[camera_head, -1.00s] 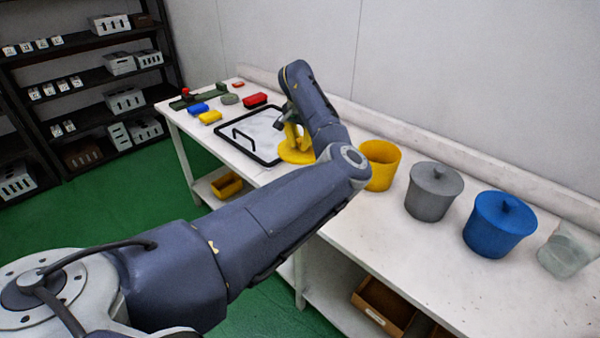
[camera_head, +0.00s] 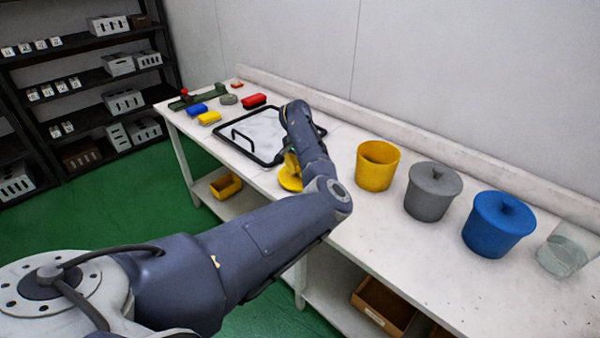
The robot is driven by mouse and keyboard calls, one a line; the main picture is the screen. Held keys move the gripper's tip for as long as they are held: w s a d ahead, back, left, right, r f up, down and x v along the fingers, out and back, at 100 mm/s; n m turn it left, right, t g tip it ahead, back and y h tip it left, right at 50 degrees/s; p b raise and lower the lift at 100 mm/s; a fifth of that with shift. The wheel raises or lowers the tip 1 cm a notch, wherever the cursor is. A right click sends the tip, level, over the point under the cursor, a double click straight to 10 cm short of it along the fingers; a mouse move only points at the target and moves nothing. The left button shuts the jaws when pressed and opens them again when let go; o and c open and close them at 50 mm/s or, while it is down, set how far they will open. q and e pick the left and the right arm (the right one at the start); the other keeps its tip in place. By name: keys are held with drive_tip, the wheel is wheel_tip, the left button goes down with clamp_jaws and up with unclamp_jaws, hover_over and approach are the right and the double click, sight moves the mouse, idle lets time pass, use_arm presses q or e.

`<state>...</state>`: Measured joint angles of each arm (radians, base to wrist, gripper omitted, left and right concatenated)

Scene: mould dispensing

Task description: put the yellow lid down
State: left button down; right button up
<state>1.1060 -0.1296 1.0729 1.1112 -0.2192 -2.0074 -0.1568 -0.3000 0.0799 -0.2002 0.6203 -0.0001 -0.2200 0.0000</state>
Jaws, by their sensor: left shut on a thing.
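The yellow lid (camera_head: 289,181) is a round disc, partly hidden behind my left arm's wrist, near the front edge of the white table (camera_head: 455,268). My left gripper (camera_head: 291,164) is shut on it; the fingers are mostly hidden by my arm, and I cannot tell whether the lid touches the table. The yellow pot (camera_head: 377,170) stands open, without a lid, to the right of the gripper. My right gripper is not in view.
A grey lidded pot (camera_head: 430,194), a blue lidded pot (camera_head: 497,228) and a clear container (camera_head: 562,254) stand in a row to the right. A black-framed tray (camera_head: 262,133) lies behind the gripper. Small red, blue and yellow blocks lie at the far left.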

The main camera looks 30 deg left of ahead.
sight(298, 169)
use_arm(q)
drive_tip(key=shift+f, duration=0.4)
drive_tip(key=c, duration=1.4)
unclamp_jaws()
drive_tip(key=shift+f, duration=0.1)
drive_tip(key=shift+o, duration=0.2)
drive_tip(key=r, duration=0.4)
drive_tip(key=s+r, duration=0.1)
drive_tip(key=r, duration=0.7)
drive_tip(key=shift+s+r, duration=0.1)
drive_tip(key=shift+s, duration=0.05)
